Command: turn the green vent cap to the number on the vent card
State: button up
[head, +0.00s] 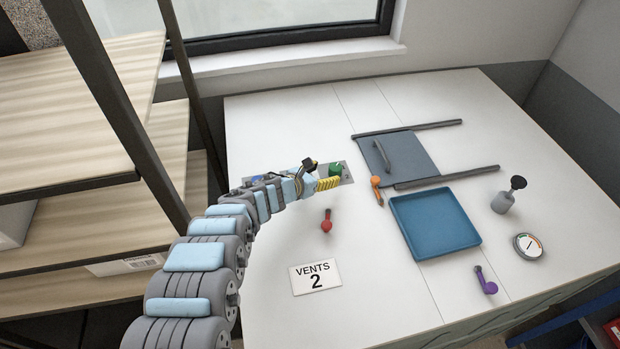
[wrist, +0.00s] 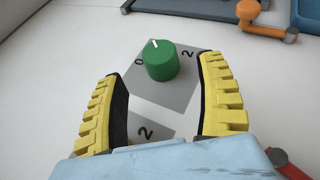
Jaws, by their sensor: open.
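The green vent cap (head: 335,170) stands on a grey plate at the back of the white worktop. In the wrist view the cap (wrist: 161,64) has a white mark on its top, pointing up and slightly left. A 0 is printed left of it and a 2 right of it. The white vent card (head: 315,277) reads "VENTS 2". My gripper (head: 324,181) is open at the cap. In the wrist view its yellow fingers (wrist: 163,72) are apart, one on each side of the cap, with visible gaps. Any blue cap is mostly hidden behind my arm.
A red handle (head: 327,221) and an orange handle (head: 376,190) stand near the plate. A blue tray (head: 433,223), a grey sliding panel (head: 415,158), a gauge (head: 528,246) and a purple handle (head: 485,281) lie to the right. The worktop around the card is clear.

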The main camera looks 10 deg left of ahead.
jog(key=shift+v, duration=3.05)
